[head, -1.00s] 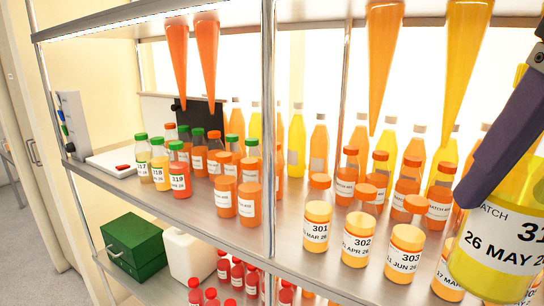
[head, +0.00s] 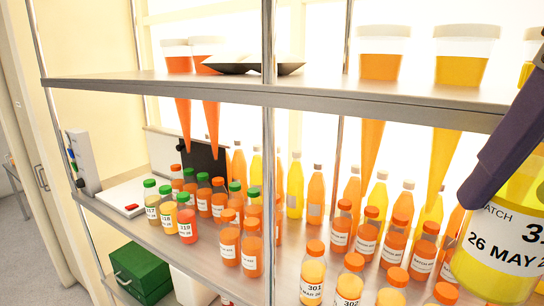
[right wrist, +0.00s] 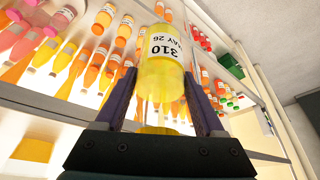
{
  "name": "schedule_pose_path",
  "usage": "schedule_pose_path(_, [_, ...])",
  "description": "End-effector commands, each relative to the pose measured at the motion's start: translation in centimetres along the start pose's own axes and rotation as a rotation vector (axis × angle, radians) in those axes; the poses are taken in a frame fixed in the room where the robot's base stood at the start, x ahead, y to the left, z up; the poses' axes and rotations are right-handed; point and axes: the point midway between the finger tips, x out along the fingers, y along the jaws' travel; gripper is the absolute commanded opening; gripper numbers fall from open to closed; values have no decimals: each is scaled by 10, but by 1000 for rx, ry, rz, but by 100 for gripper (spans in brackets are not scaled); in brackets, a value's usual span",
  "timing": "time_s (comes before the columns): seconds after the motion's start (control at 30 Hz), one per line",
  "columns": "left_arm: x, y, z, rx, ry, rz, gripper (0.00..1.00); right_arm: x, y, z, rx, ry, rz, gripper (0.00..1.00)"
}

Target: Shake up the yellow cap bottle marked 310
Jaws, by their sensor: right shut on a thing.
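The yellow bottle marked 310 (head: 500,262) is large and close at the right edge of the head view, partly cut off. Its white label shows "31" and "26 MAY". In the right wrist view the same bottle (right wrist: 160,82) sits between my two fingers, with "310" readable on its label. My right gripper (right wrist: 163,92) is shut on it; one dark purple finger crosses in front of the bottle in the head view. The bottle is held up in front of the shelf, apart from it. My left gripper is not in view.
The middle shelf (head: 125,222) holds several orange-capped bottles (head: 313,272), green-capped bottles (head: 187,225) and tall juice bottles. Cone-shaped containers (head: 380,85) hang through the upper shelf (head: 330,108). A metal post (head: 268,150) stands in front. A green box (head: 140,270) sits below.

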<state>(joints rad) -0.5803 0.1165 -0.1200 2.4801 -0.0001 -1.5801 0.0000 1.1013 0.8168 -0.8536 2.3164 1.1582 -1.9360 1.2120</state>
Motion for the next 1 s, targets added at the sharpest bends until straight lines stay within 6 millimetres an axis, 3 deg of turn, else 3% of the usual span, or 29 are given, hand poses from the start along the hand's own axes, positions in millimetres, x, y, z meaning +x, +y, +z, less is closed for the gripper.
schedule_pose_path(0.1, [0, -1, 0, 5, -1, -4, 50, -10, 46, 25, 10, -2, 20, 0])
schedule_pose_path(0.17, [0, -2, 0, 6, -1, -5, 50, -13, 59, 32, 8, -3, 15, 0])
schedule_pose_path(0.27, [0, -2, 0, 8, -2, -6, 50, -13, 51, 29, -2, 2, -4, 0])
schedule_pose_path(0.4, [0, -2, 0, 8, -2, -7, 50, -3, 2, 2, -8, 3, -9, 0])
schedule_pose_path(0.47, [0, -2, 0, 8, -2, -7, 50, 0, -6, -3, -4, 2, -2, 0])
schedule_pose_path(0.5, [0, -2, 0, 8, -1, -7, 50, 0, -1, -1, 1, 0, 4, 0])
schedule_pose_path(0.63, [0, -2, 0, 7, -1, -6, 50, -10, 49, 26, 10, -2, 20, 0])
schedule_pose_path(0.73, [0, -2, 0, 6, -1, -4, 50, -14, 60, 34, 4, -1, 9, 0])
schedule_pose_path(0.77, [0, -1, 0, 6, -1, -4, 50, -14, 57, 32, 1, 0, 2, 0])
schedule_pose_path(0.9, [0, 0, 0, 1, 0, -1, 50, -5, 8, 6, -12, 4, -10, 0])
schedule_pose_path(1.0, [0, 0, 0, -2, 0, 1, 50, 0, -4, -3, -2, 1, 1, 0])
